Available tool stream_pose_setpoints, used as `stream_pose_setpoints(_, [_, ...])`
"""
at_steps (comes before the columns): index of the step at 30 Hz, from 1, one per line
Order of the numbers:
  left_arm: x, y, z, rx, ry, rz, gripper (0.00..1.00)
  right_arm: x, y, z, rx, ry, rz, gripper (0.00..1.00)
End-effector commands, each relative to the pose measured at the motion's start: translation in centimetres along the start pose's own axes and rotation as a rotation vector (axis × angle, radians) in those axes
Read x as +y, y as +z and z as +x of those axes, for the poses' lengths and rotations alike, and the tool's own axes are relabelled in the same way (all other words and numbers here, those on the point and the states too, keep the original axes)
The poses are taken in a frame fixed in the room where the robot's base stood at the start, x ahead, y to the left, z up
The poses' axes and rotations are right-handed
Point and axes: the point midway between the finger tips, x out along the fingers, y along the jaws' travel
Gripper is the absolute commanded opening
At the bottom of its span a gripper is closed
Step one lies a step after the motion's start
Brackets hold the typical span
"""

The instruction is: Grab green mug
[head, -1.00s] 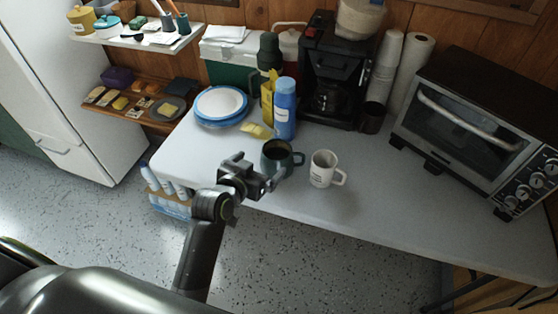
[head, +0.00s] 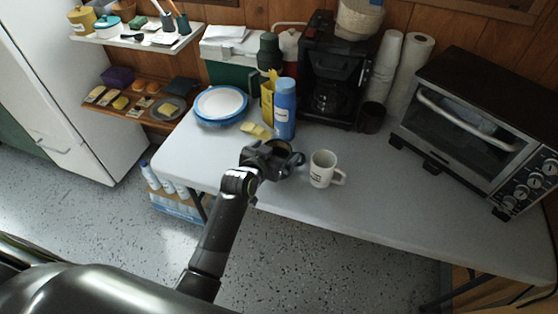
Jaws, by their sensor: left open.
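The dark green mug (head: 284,148) stands on the white table (head: 400,208), near its front edge. My left gripper (head: 272,158) is open and right at the mug, covering much of its front and left side. Whether the fingers touch the mug is hidden. The mug's dark opening and part of its right side show behind the gripper. A white mug (head: 322,168) with a dark label stands just right of it, its handle pointing right. My right gripper is not in the view.
A blue bottle (head: 285,108) stands behind the green mug, with yellow pieces (head: 256,130) beside it. Blue-rimmed plates (head: 221,104) are at the left. A coffee maker (head: 335,75) and toaster oven (head: 470,125) stand behind and right. The table's front right is clear.

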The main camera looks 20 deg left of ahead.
Motion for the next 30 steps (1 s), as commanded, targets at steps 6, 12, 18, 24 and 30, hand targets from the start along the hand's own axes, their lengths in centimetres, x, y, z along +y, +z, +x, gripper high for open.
stream_pose_setpoints(6, [-0.01, 0.00, 0.00, 0.000, 0.000, 0.000, 0.97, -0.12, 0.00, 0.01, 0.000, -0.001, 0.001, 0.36])
stream_pose_setpoints(12, [0.00, 0.01, -0.01, 0.000, 0.000, 0.000, 0.71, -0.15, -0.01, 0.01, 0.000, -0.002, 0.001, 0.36])
stream_pose_setpoints(18, [0.00, 0.03, -0.02, -0.001, 0.000, 0.000, 0.45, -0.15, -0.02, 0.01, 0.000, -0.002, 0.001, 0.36])
stream_pose_setpoints(24, [0.00, -0.07, -0.03, 0.002, 0.000, 0.001, 0.33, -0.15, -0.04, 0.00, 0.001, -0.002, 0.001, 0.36])
stream_pose_setpoints(30, [0.00, -0.71, -0.25, 0.004, 0.000, 0.001, 0.33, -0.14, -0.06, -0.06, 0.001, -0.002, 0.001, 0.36])
